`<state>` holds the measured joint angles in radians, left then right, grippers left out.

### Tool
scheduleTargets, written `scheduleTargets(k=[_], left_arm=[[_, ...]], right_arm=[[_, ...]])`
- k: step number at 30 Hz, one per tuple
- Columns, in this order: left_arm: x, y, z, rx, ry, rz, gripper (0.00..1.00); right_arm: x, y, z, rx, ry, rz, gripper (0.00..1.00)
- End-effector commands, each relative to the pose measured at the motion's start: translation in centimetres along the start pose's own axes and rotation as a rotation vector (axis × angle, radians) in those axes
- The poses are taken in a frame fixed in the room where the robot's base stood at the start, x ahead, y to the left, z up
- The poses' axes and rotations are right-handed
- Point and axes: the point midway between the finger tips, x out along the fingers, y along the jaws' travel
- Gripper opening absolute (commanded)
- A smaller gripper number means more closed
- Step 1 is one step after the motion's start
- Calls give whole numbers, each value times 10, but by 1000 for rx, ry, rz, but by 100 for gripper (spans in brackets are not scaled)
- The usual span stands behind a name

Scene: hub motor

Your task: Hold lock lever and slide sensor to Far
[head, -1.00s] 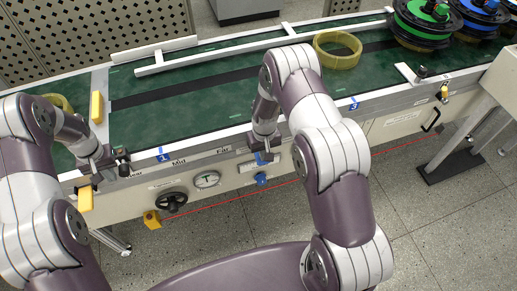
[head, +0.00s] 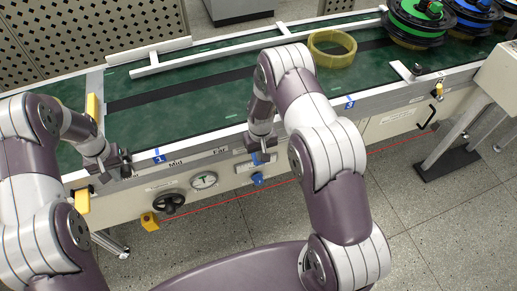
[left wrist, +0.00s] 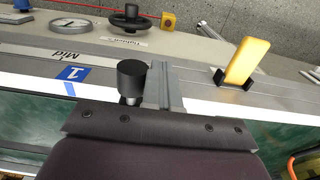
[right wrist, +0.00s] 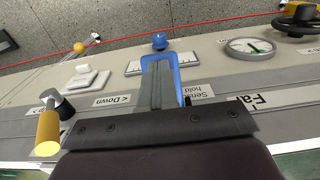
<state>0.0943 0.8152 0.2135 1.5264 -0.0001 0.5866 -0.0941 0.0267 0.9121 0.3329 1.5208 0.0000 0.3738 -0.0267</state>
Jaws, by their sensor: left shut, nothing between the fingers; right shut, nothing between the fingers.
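My left gripper (left wrist: 165,85) is shut and empty at the front rail, beside a black cylindrical knob (left wrist: 132,76); I cannot tell whether they touch. A yellow block in a black bracket, apparently part of the sensor (left wrist: 248,62), is on the gripper's other side; it also shows in the head view (head: 82,201), at the rail's left end. My right gripper (right wrist: 160,85) is shut with nothing between its fingers, which overlap the blue U-shaped lock lever (right wrist: 180,60) on the front panel. Contact there is unclear. In the head view the arm partly hides the lever.
The rail carries a "Mid" label (left wrist: 70,54) and a "Far" label (right wrist: 262,102). A dial gauge (head: 204,181) and black handwheel (head: 171,203) sit below it. A yellow ring (head: 332,50) and coloured spools (head: 420,25) stand on the green belt (head: 215,95).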

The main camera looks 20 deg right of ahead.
Motion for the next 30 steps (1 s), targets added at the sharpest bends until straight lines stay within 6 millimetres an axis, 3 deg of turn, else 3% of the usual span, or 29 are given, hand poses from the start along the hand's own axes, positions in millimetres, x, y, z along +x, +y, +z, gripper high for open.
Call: scheduleTargets(k=[1,15,30], left_arm=[[2,3,0,1,-1,0,0],[2,25,0,1,0,0,0],[2,31,0,1,0,0,0]], right_arm=[[7,0,7,0,-19,-1,0],[7,0,7,0,-19,-1,0],[7,0,7,0,-19,-1,0]])
